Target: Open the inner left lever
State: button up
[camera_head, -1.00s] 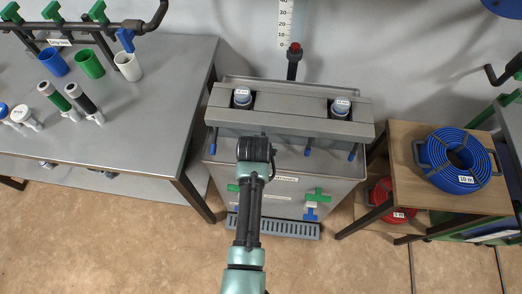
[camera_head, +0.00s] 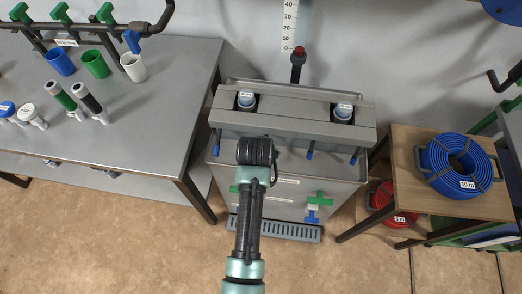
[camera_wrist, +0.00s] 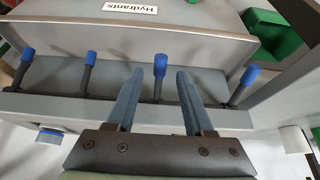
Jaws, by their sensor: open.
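The grey manifold (camera_head: 290,122) stands against the wall with a row of blue-tipped levers on its front. In the wrist view, which is upside down relative to the head view, the inner left lever (camera_wrist: 161,74) stands between my two open fingers, with space on both sides. The outer left lever (camera_wrist: 248,79) is to its right in that view, and the two right-hand levers (camera_wrist: 90,60) (camera_wrist: 27,56) are to its left. My gripper (camera_wrist: 158,88) is open and empty. In the head view my wrist hides the inner left lever and the fingers.
The front panel with the Hydrants label (camera_wrist: 129,8) lies close to the lever tips. Green valves (camera_head: 319,198) sit low on the front. A metal table (camera_head: 150,120) stands left, and a wooden stand with a blue hose coil (camera_head: 440,175) stands right.

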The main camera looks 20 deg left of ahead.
jog(key=v, duration=0.9)
jog(key=shift+p, duration=0.3)
jog(key=w+d+r+m+t, duration=0.15)
jog(key=w+r+t, duration=0.25)
jog(key=r, duration=0.8)
jog(key=w+d+r+t+y, duration=0.15)
jog(key=w+r+t, duration=0.25)
jog(key=r, duration=0.7)
jog(key=w+d+r+t+h, duration=0.1)
jog(key=w+d+r+t, duration=0.25)
jog(key=r, duration=0.85)
jog(key=s+d+r+t, duration=0.2)
jog(key=s+r+t, duration=0.1)
jog(key=r, duration=0.6)
jog(key=s+d+r+m+t+h, duration=0.1)
jog(key=s+r+t, duration=0.3)
jog(key=r, duration=0.5)
jog(key=s+d+r+t+h, duration=0.1)
jog(key=s+d+r+t, duration=0.3)
jog(key=s+r, duration=0.3)
notch_tip(320, 180, up, 2)
jog(key=shift+s+r+m, duration=0.1)
jog(key=shift+s+m, duration=0.15)
jog(key=shift+m, duration=0.1)
